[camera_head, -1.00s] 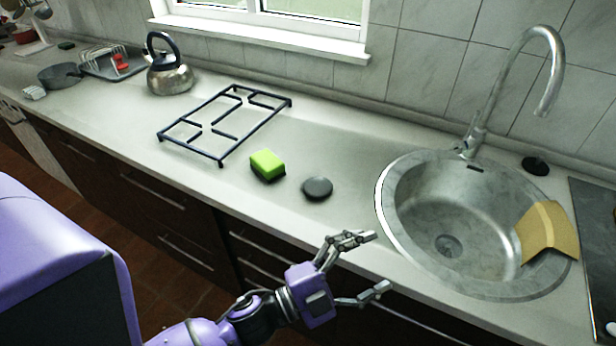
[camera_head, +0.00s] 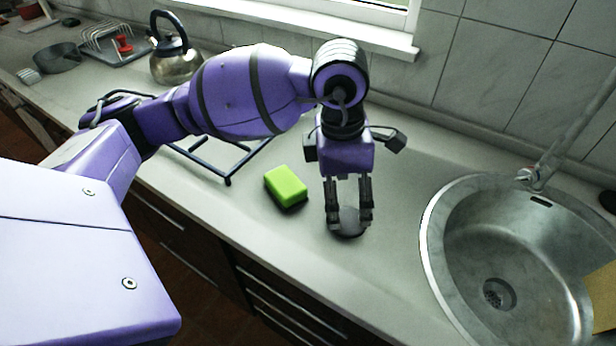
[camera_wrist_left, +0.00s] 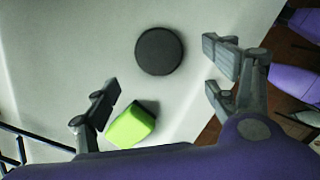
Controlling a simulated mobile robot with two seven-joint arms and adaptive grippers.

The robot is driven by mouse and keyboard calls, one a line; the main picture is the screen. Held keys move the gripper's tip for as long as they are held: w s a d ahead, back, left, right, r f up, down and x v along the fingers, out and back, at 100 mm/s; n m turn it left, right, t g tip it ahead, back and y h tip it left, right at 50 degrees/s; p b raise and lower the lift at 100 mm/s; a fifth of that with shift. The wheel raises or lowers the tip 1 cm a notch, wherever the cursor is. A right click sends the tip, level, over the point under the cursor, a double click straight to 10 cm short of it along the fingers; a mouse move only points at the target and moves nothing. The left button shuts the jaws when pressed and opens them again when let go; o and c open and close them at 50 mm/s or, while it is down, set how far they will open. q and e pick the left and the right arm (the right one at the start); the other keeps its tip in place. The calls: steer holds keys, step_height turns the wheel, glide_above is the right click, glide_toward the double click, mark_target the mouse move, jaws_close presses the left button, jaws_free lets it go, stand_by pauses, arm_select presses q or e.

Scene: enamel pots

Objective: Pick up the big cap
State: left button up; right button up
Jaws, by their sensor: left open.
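A dark round flat cap (camera_head: 348,230) lies on the grey counter, left of the sink. It shows whole in the left wrist view (camera_wrist_left: 159,51), near the top middle. My left gripper (camera_head: 349,213) points down over the cap, with its fingers open and partly covering it in the head view. In the left wrist view the open fingers (camera_wrist_left: 165,78) stand to either side, with the cap beyond the gap between them, and nothing is held. Whether the fingertips touch the counter cannot be told. My right gripper is not in view.
A green sponge (camera_head: 286,186) lies just left of the cap. A dark pot grate (camera_head: 228,170) is partly hidden behind my arm. A kettle (camera_head: 172,65) stands at the back left. The round metal sink (camera_head: 432,250) is at right. Counter between cap and sink is clear.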

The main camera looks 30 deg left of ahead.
mark_target(349, 219)
arm_select(q)
steer(key=f, duration=0.4)
steer(key=w+d+f, duration=0.1)
steer(key=f, duration=0.2)
steer(key=shift+f+p, duration=0.1)
steer(key=shift+p, duration=0.2)
steer(key=shift+w, duration=0.1)
steer(key=c, duration=1.3)
